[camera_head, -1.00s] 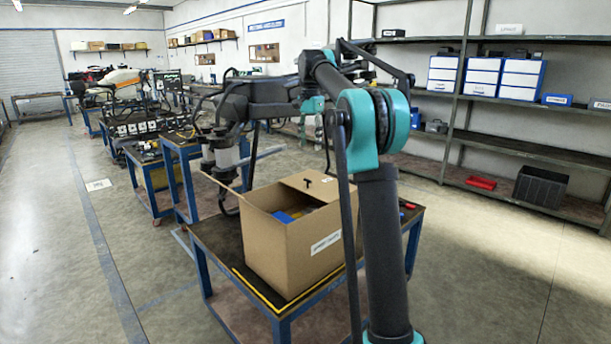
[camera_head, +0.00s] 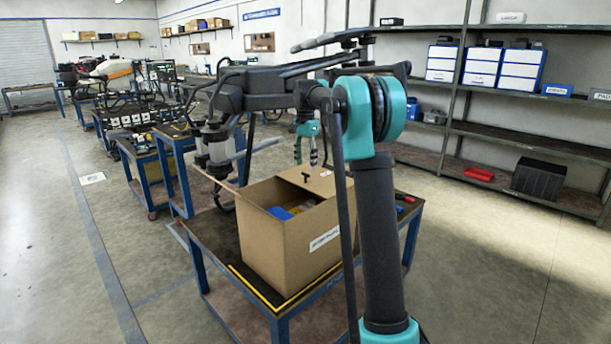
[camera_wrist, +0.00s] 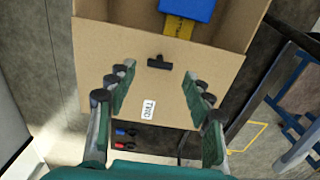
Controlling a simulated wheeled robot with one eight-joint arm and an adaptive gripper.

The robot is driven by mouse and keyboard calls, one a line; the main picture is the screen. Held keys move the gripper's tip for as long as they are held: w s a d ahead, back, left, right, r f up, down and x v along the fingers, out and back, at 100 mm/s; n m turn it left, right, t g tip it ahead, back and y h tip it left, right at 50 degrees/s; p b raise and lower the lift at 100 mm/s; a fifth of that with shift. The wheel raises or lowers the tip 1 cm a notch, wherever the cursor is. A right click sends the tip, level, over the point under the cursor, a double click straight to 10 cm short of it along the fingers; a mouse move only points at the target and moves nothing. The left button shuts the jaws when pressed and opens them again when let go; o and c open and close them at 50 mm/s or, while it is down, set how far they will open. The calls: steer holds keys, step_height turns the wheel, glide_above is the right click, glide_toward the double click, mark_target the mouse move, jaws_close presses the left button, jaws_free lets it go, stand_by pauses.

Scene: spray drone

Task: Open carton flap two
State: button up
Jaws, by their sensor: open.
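The brown carton (camera_head: 285,240) stands on a blue-framed cart, its top partly open. Flap two (camera_head: 318,179) lies over its far right part, with a small black T-shaped handle (camera_head: 306,177). In the wrist view the flap (camera_wrist: 125,35) carries the same handle (camera_wrist: 159,62) and a white "TWO" label (camera_wrist: 149,108). My gripper (camera_wrist: 161,80) is open and empty, one finger on each side of the handle in this view. In the head view my gripper (camera_head: 306,152) hangs just above the flap; contact cannot be told. A blue item (camera_wrist: 190,9) shows inside the carton.
The cart top (camera_head: 210,232) has a bare strip beside the carton. Small red and blue items (camera_head: 404,198) lie at its right end. More carts (camera_head: 142,170) stand behind at left. A shelf rack (camera_head: 450,110) lines the right wall. The floor at left is clear.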

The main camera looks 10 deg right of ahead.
steer(key=shift+f, duration=2.7)
steer(key=shift+c, duration=0.3)
jaws_close()
